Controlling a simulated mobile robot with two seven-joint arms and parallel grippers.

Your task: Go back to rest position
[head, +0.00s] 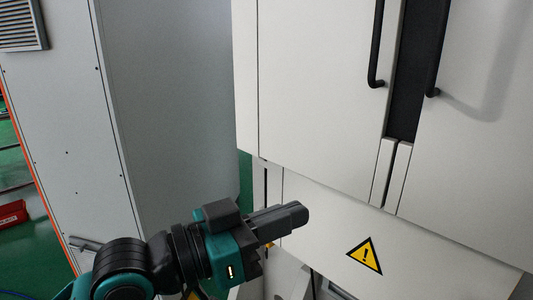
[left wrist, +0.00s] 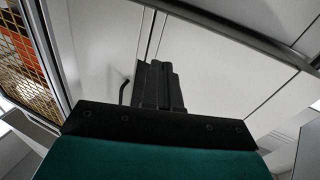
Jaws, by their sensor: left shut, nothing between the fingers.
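My left gripper (head: 295,213) is in the lower middle of the head view, on a teal and black arm that comes in from the lower left. Its dark fingers are shut with nothing between them, and they point right in front of the pale cabinet. In the left wrist view the closed fingers (left wrist: 158,82) point up the picture toward pale panels. My right gripper is not in view. No foil tray shows in either view.
A pale cabinet (head: 310,80) with black handles (head: 376,45) fills the right. A yellow warning sign (head: 365,256) is on its lower panel. A grey cabinet (head: 170,110) stands on the left. A red object (head: 12,213) lies on the green floor (head: 35,255). The left wrist view shows a mesh panel (left wrist: 22,60).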

